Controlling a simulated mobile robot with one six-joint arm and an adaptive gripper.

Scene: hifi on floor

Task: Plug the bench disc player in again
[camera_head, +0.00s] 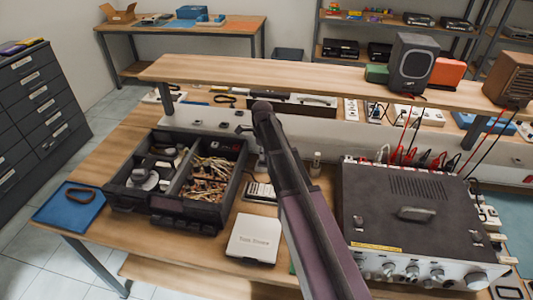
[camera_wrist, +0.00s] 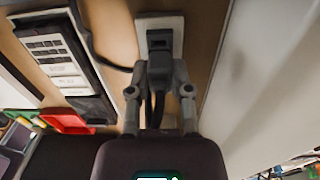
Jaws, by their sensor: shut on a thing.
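In the wrist view my gripper (camera_wrist: 160,88) is shut on a dark plug (camera_wrist: 160,45), with one finger on each side of it. A black cable runs from the plug back between the fingers. The plug lies over a pale socket block (camera_wrist: 146,22); I cannot tell whether its pins are in. In the head view my arm crosses the bench and hides most of the gripper and plug. A flat white lettered case (camera_head: 254,239), possibly the disc player, lies on the bench left of my arm.
A keypad device (camera_wrist: 55,55) lies beside the socket block. A black parts tray (camera_head: 178,180) stands left and a large grey-fronted instrument (camera_head: 410,225) stands right. A raised wooden shelf (camera_head: 290,77) with speakers runs behind. Red and black leads hang at the right.

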